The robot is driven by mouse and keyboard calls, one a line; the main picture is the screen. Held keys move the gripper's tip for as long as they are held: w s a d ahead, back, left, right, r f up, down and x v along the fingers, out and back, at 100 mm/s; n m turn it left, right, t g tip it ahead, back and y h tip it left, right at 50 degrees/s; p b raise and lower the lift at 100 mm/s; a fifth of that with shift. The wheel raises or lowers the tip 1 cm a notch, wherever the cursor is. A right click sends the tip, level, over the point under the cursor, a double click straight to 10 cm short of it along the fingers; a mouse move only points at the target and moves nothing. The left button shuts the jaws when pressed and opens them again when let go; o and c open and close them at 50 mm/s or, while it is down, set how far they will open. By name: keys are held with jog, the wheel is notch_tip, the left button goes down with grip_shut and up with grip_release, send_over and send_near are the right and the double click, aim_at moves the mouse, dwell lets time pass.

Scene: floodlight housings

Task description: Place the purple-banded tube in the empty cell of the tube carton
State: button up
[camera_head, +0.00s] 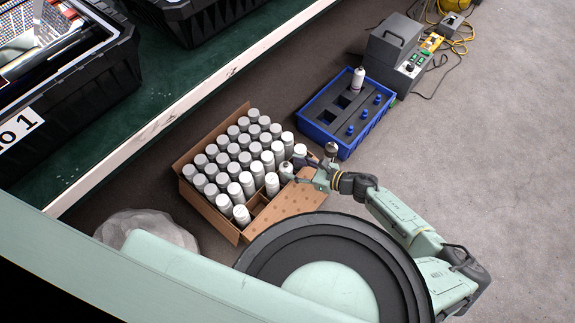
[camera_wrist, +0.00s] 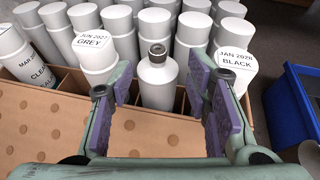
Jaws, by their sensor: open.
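The tube carton (camera_head: 290,204) is an open brown box on the floor, mostly filled with white and grey-topped tubes. My gripper (camera_head: 303,172) is at its right front edge. In the wrist view my gripper (camera_wrist: 160,90) is open, its purple-padded fingers on either side of a white tube (camera_wrist: 157,82) with a dark-ringed narrow top. That tube stands upright in the carton's front row, with gaps to both fingers. I see no purple band on any tube, so I cannot tell which is the purple-banded one. An empty-looking front-row cell lies left of the tube labelled GREY (camera_wrist: 96,50).
A blue crate (camera_head: 343,148) stands right of the carton, with a white tube (camera_head: 358,79) and blue-topped pieces in it. Neighbouring tubes, including one labelled BLACK (camera_wrist: 234,72), crowd my fingers. A grey machine (camera_head: 392,57) stands behind. Floor at right is clear.

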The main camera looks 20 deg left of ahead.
jog(key=v, duration=0.8)
